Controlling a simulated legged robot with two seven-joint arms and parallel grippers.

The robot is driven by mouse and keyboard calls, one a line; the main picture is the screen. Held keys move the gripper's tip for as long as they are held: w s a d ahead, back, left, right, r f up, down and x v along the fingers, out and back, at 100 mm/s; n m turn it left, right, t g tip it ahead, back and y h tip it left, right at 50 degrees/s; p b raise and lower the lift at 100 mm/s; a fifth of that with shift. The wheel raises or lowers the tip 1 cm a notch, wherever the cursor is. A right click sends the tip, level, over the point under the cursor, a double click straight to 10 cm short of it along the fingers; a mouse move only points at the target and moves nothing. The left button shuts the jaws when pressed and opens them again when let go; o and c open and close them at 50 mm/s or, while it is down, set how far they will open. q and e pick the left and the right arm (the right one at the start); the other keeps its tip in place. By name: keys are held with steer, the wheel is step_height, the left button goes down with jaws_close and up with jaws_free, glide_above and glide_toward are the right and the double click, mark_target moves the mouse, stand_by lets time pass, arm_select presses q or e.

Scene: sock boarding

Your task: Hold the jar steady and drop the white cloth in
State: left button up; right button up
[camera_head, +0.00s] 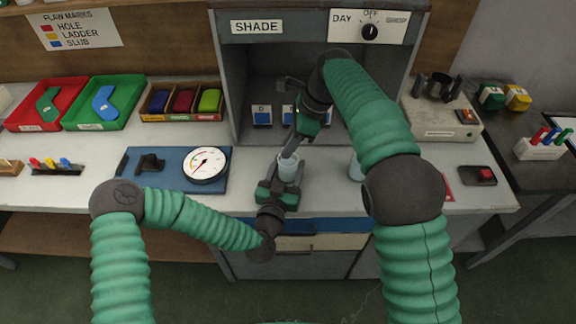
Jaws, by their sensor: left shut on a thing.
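The jar (289,170) is a small pale, see-through vessel near the front edge of the bench, below the shade box. My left gripper (281,187) is around its lower part and shut on it; the jar looks upright. My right gripper (291,148) comes down from above with its fingertips at the jar's mouth. A whitish patch shows at the mouth just under those fingertips. I cannot tell whether it is the white cloth or the jar's rim, nor whether the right jaws are shut on it.
A second pale vessel (356,167) stands to the right, partly behind my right arm. A round dial gauge (205,164) on a blue board lies to the left. Red (42,122) and green (84,124) trays sit further left. The shade box (236,85) stands behind.

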steer(key=o, duration=0.5)
steer(key=v, duration=1.2)
steer(key=shift+w, duration=0.1)
arm_select(q)
steer(key=o, duration=1.6)
